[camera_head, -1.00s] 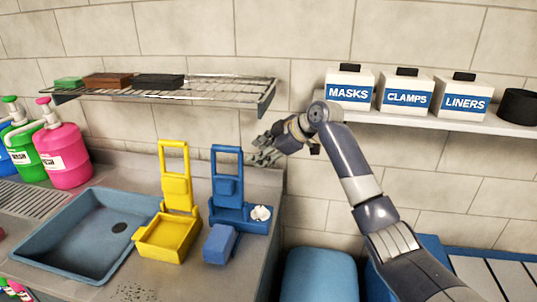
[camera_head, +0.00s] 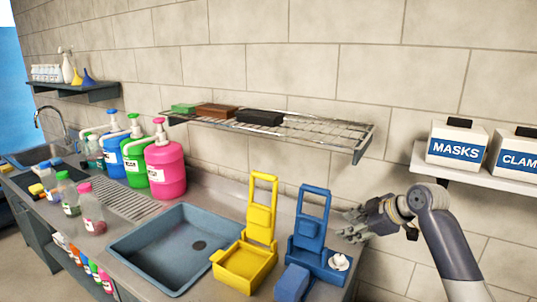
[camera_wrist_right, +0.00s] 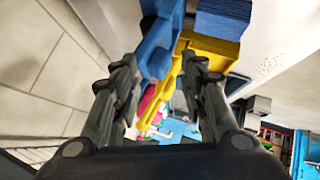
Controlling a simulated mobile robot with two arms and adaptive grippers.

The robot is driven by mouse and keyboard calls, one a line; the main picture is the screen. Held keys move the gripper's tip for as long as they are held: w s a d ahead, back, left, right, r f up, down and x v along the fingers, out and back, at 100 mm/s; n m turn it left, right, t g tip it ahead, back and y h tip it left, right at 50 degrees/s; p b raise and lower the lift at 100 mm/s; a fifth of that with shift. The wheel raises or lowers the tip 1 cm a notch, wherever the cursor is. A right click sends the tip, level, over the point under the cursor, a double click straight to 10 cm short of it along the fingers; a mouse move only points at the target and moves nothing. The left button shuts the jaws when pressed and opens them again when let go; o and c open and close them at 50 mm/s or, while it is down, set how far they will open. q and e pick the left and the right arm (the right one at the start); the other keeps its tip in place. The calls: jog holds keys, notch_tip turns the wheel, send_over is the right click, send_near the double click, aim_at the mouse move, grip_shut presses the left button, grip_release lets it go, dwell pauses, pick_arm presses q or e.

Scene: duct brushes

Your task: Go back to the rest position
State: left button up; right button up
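My right gripper (camera_head: 352,225) is at the right of the head view, just right of the blue stand (camera_head: 308,240), in front of the tiled wall. In the right wrist view its two fingers (camera_wrist_right: 157,65) are spread apart with nothing held between them. The blue stand and the yellow stand (camera_head: 259,222) show beyond the fingers in that view. My left gripper is in no view.
A wire rack (camera_head: 330,128) holds green, brown and black blocks. A white shelf (camera_head: 480,181) with labelled boxes is above my right arm. A blue-grey sink basin (camera_head: 150,260), a pink jug (camera_head: 166,170) and a blue block (camera_head: 292,283) are at the counter.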

jog(key=s+a+f+m+g+h, duration=0.15)
jog(key=s+a+f, duration=0.25)
jog(key=s+f, duration=0.7)
jog(key=s+a+f+m+g+h, duration=0.1)
jog(key=s+a+f+m, duration=0.2)
jog(key=s+f, duration=0.8)
jog(key=s+d+f+m+g+h, duration=0.15)
jog(key=s+m, duration=0.45)
jog(key=s, duration=1.5)
notch_tip(320, 180, down, 29)
jog(key=s+g+b, duration=0.1)
jog(key=s+b, duration=0.1)
jog(key=s+d+f+g+h, duration=0.1)
jog(key=s+d+f, duration=0.1)
jog(key=s+f, duration=1.4)
jog(key=shift+s+d+f+g+b, duration=0.25)
jog(key=shift+s+g+b, duration=0.05)
jog(key=shift+b, duration=0.15)
